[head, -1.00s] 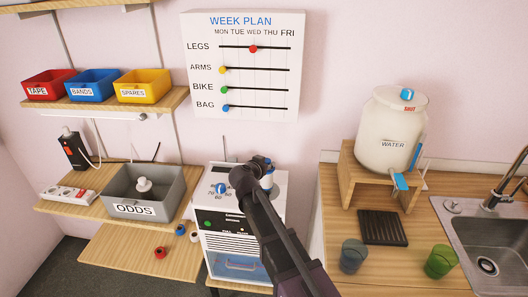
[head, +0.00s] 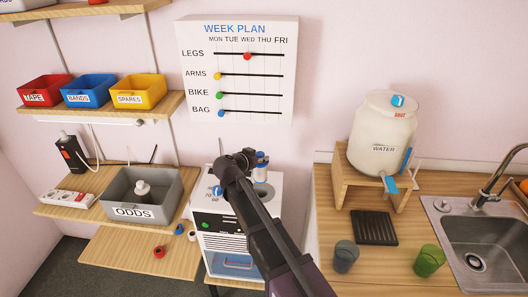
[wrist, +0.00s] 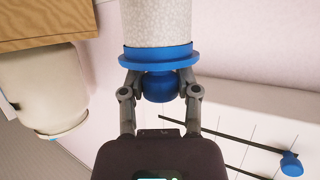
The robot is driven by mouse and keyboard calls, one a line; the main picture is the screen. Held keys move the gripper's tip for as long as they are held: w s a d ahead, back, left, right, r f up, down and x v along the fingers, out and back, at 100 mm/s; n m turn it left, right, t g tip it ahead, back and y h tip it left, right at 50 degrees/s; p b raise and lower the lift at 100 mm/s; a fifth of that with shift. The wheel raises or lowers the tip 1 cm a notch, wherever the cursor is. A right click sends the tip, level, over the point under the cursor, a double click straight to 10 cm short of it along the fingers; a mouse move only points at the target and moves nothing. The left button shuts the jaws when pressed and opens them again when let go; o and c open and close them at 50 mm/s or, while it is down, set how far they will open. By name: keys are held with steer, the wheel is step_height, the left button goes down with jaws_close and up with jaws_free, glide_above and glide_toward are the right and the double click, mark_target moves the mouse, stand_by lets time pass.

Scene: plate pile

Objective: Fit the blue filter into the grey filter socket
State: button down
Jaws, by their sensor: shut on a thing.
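The blue filter (wrist: 158,55) has a speckled white body with a blue flange and a blue knob. My gripper (wrist: 160,88) is shut on the knob in the wrist view, and the body points away from the palm. In the head view the blue filter (head: 262,164) shows small beside my gripper (head: 250,157), above the white machine (head: 230,245). The grey filter socket (head: 263,191) appears as a round grey opening on the machine's top, just below the filter and partly behind my arm. The filter looks apart from it.
Small red (head: 159,251), blue and white pieces lie on the low shelf at left. The grey ODDS bin (head: 163,190) stands above them. The water jug (head: 380,130), cups and sink are at right. The week plan board (head: 237,70) hangs behind.

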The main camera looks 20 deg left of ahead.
mark_target(257, 181)
steer(key=shift+r, duration=0.2)
stand_by(0.3)
steer(key=shift+s+f, duration=0.1)
steer(key=shift+f, duration=0.05)
steer(key=shift+f+b, duration=0.2)
steer(key=shift+b, duration=0.15)
steer(key=shift+s+f+b, duration=0.1)
steer(key=shift+f+b, duration=2.4)
steer(key=shift+f+b, duration=2.85)
stand_by(0.4)
steer(key=shift+c, duration=1.3)
jaws_free()
steer(key=shift+r, duration=0.25)
